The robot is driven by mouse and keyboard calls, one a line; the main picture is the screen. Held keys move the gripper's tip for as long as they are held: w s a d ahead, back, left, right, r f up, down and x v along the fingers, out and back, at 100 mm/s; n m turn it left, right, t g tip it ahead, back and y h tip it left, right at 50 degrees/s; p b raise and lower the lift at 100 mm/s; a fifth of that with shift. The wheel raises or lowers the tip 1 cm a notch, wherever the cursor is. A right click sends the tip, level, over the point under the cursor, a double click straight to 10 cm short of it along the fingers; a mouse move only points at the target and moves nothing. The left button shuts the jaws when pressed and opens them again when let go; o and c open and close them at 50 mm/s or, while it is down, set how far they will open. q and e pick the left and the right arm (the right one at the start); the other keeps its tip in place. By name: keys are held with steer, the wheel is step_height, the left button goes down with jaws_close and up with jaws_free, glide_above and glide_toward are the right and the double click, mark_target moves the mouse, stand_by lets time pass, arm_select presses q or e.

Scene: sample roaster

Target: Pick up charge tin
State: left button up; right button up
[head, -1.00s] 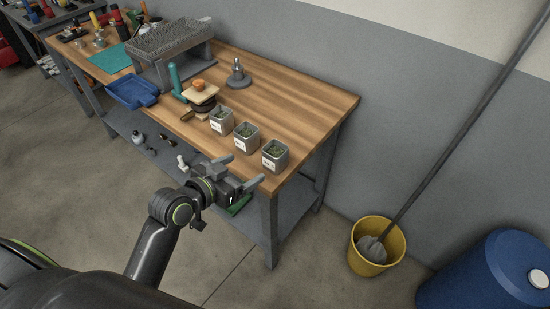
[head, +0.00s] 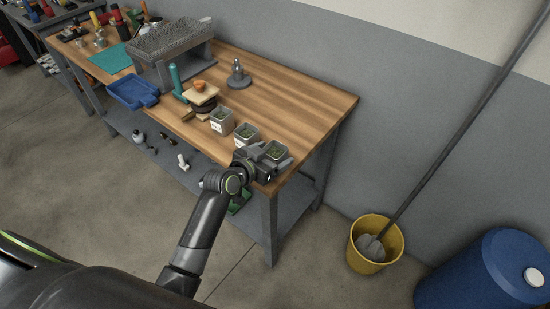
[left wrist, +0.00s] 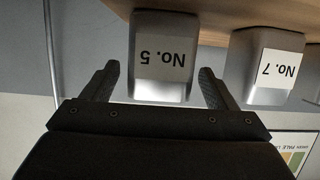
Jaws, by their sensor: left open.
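Three grey square charge tins with white labels and green contents stand in a row near the front right of the bench: a left one (head: 221,123), a middle one (head: 246,134) and a right one (head: 274,151). My left gripper (head: 267,158) is at the right tin and partly covers it. In the left wrist view, which is upside down, the tin labelled No. 5 (left wrist: 161,58) sits between my open fingers, with a visible gap on each side. The tin labelled No. 7 (left wrist: 265,68) stands beside it, outside the fingers. My right gripper is not in view.
Behind the tins stand a grey metal stand (head: 238,76) and a stack with an orange top (head: 200,88). A blue tray (head: 133,91) lies farther left. Bare wood (head: 300,100) lies behind the tins. A yellow bucket (head: 375,245) stands on the floor at right.

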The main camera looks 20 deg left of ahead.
mark_target(281, 150)
arm_select(q)
steer(key=shift+x, duration=1.7)
steer(key=c, duration=1.2)
